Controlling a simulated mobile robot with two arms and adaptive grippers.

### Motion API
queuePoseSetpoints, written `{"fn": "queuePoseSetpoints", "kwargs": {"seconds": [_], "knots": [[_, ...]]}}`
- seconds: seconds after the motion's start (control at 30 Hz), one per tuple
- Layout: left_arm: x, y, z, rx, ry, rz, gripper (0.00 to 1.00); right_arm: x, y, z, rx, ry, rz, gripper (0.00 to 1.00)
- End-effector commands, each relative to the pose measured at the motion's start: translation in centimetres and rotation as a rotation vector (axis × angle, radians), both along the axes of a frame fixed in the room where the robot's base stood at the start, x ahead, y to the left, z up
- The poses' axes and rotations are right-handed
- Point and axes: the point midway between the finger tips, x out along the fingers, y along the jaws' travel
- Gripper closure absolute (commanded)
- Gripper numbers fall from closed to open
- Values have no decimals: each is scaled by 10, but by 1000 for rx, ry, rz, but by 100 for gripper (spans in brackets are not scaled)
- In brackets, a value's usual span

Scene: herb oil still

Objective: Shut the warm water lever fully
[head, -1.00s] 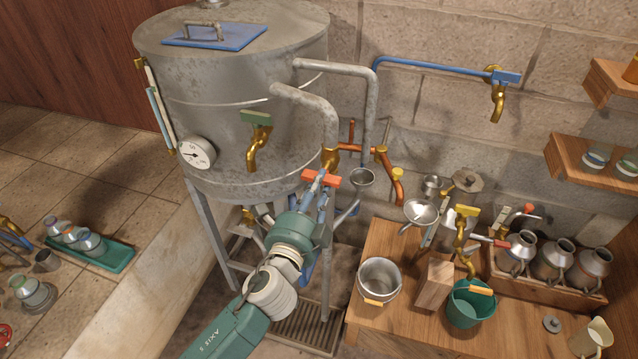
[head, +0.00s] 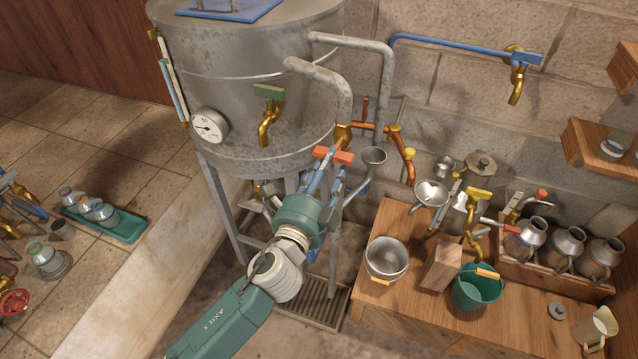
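A tap with an orange-red lever (head: 333,155) sits low on the front right of the metal tank. I take this to be the warm water lever. My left gripper (head: 326,172), with blue fingers, reaches up to just below it. The fingertips overlap the lever in the head view. I cannot tell whether they touch it or are closed around it. My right gripper is not in view.
The grey tank (head: 240,95) stands behind my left arm. A wooden bench (head: 400,318) holds a steel pot (head: 386,260), a wooden block (head: 441,264) and a green bucket (head: 476,287).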

Motion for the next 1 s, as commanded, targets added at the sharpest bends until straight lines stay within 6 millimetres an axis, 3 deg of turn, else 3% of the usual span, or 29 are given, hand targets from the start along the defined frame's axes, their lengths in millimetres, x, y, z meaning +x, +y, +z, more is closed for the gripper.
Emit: {"fn": "queuePoseSetpoints", "kwargs": {"seconds": [0.3,0.5,1.0], "knots": [[-66,21,-2,1,4,-1,63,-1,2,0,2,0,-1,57],[-91,30,-1,2,3,0,63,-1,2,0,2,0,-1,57],[-98,32,0,2,0,0,63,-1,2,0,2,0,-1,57]]}}
